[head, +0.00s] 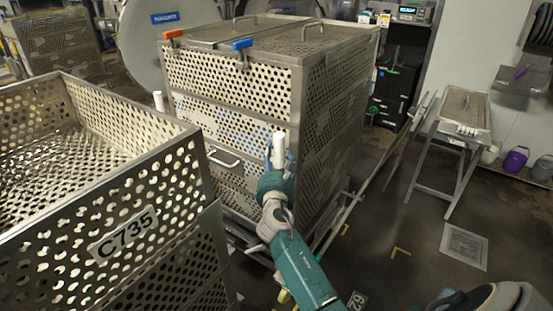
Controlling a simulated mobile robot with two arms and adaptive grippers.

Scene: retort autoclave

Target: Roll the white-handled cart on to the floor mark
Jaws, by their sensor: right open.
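The white-handled cart (240,228) stands ahead of me, bearing a tall perforated metal basket (230,130) with a lid. One upright white handle (158,101) shows at its left, and another white handle (279,147) at its near right corner. My right gripper (279,161) is open at this right handle, with its fingers on either side of it; I cannot tell if they touch it. The cart's wheels are mostly hidden. My left gripper is not in view.
An open perforated basket labelled C735 (125,235) stands close at the left. A metal side table (460,107) and slanted rails (398,140) stand at the right. A floor grate (464,246) lies at the right.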

